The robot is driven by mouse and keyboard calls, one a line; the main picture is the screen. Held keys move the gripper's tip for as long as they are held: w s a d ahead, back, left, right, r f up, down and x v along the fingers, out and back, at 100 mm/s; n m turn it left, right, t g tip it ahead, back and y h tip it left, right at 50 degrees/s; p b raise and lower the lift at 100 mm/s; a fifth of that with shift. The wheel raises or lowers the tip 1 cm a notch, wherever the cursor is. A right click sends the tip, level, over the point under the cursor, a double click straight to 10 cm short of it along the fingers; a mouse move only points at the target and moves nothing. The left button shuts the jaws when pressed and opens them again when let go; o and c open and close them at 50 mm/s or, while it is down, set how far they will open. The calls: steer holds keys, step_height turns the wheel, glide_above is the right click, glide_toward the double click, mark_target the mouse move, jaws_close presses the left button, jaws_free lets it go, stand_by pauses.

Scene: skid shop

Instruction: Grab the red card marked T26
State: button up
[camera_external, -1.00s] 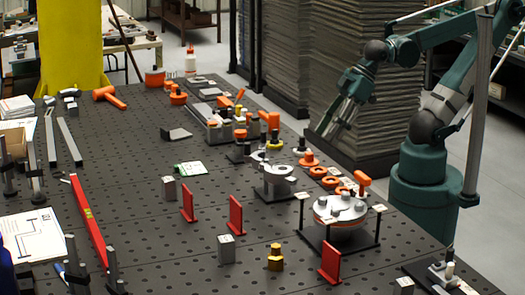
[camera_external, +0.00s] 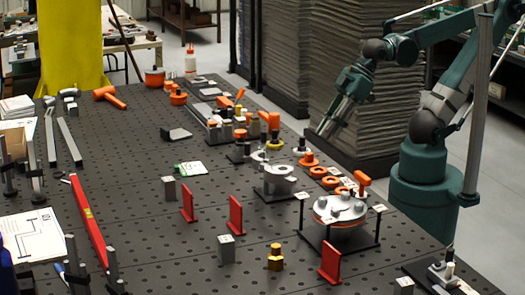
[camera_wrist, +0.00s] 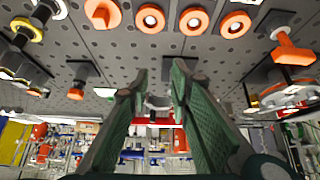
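Three red upright plates stand on the dark perforated table: a left one (camera_external: 187,203), a middle one (camera_external: 236,215) and a front one (camera_external: 329,262). No T26 marking is readable on any of them. My gripper (camera_external: 328,124) is beyond the far right edge of the table, in front of the grey stacked sheets, well away from all three. In the wrist view my gripper (camera_wrist: 160,75) has its two green fingers apart with nothing held between them. I cannot pick out the red plates for certain in the wrist view.
Orange rings (camera_external: 318,172) and a round clamped fixture (camera_external: 340,208) lie along the table's right side, between my arm and the red plates. Grey blocks (camera_external: 226,249) and a brass hex piece (camera_external: 275,258) stand near the plates. A long red bar (camera_external: 88,220) lies at left.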

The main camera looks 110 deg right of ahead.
steer(key=w+a+r+n+g+p, duration=0.25)
steer(key=w+r+n+p, duration=0.2)
steer(key=w+r, duration=0.4)
steer(key=n+g+p, duration=0.4)
steer(key=n+p, duration=0.9)
steer(key=p, duration=0.2)
glide_above(235, 201)
step_height(235, 201, down, 10)
steer(key=shift+s+d+r, duration=0.1)
steer(key=shift+s, duration=0.05)
steer(key=shift+a+f+n+g, duration=0.2)
steer(key=shift+f+n+g, duration=0.05)
steer(key=shift+f, duration=0.1)
steer(key=shift+f, duration=0.1)
steer(key=shift+f, duration=1.2)
